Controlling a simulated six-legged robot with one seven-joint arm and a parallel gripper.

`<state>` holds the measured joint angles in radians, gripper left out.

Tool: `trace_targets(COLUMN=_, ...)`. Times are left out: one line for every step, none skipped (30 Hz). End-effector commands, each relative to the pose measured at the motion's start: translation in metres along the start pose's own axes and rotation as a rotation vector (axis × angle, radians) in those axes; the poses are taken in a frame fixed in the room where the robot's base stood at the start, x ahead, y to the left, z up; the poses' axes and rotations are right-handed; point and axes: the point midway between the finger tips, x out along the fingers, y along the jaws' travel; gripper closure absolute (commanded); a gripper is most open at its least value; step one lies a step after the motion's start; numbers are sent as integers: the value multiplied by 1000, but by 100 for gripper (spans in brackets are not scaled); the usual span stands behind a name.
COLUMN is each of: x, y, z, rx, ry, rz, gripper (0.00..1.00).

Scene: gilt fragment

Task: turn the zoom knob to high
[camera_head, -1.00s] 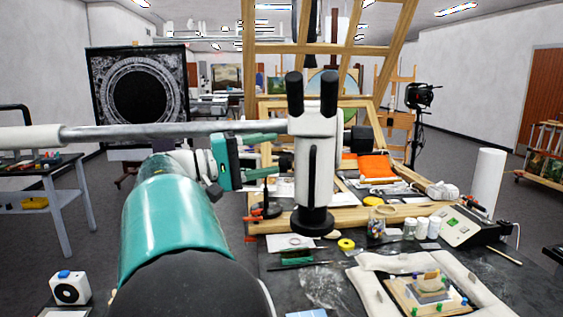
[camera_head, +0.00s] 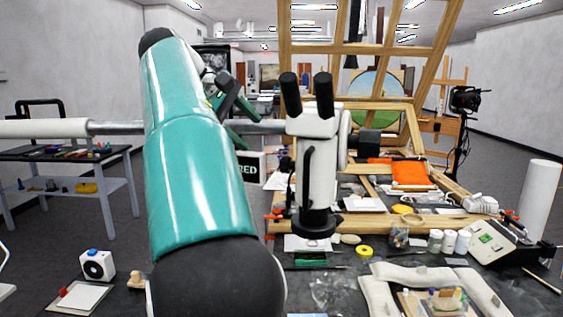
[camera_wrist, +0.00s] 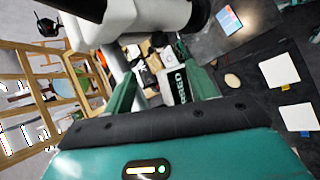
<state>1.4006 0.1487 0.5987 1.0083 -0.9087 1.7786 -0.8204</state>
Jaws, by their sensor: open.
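The microscope (camera_head: 318,165) stands upright at the back of the dark worktable, white with two black eyepieces and a black lower end. A pale round part (camera_head: 344,138) shows on its right side; I cannot tell if it is the zoom knob, and no knob markings are readable. My gripper (camera_head: 232,108) is open and empty, left of the microscope head and apart from it in the picture. In the wrist view, my gripper's green fingers (camera_wrist: 162,92) are spread, with the microscope's white body (camera_wrist: 145,18) across the top.
A horizontal metal boom (camera_head: 265,127) runs behind my arm to the microscope. A lettered dark sign (camera_head: 250,168) is behind. A wooden frame (camera_head: 375,222), jars (camera_head: 448,241) and a padded support (camera_head: 380,292) crowd the right. A white-and-black device (camera_head: 97,265) sits lower left.

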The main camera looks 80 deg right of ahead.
Motion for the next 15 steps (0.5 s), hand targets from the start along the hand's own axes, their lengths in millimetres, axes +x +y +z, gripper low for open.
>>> trace_targets(x=6, y=0, z=1, rx=2, ry=-5, rz=-2, gripper=43)
trace_targets(x=10, y=0, z=1, rx=3, ry=-6, rz=-2, gripper=43)
trace_targets(x=16, y=0, z=1, rx=5, ry=-6, rz=-2, gripper=43)
trace_targets(x=20, y=0, z=1, rx=5, ry=-7, rz=-3, gripper=43)
trace_targets(x=26, y=0, z=1, rx=5, ry=-7, rz=-2, gripper=43)
trace_targets(x=33, y=0, z=1, rx=4, ry=-8, rz=-2, gripper=43)
trace_targets(x=38, y=0, z=0, rx=4, ry=-7, rz=-2, gripper=43)
trace_targets(x=43, y=-1, z=1, rx=4, ry=-8, rz=-3, gripper=43)
trace_targets(x=50, y=-1, z=1, rx=4, ry=-6, rz=-2, gripper=43)
trace_targets(x=55, y=-1, z=1, rx=4, ry=-7, rz=-3, gripper=43)
trace_targets(x=61, y=-1, z=1, rx=4, ry=-7, rz=-2, gripper=43)
trace_targets(x=68, y=-1, z=1, rx=4, ry=-7, rz=-1, gripper=43)
trace_targets(x=74, y=-1, z=2, rx=4, ry=-7, rz=-1, gripper=43)
trace_targets(x=79, y=-1, z=2, rx=5, ry=-7, rz=-1, gripper=43)
trace_targets(x=87, y=-1, z=2, rx=4, ry=-6, rz=-1, gripper=43)
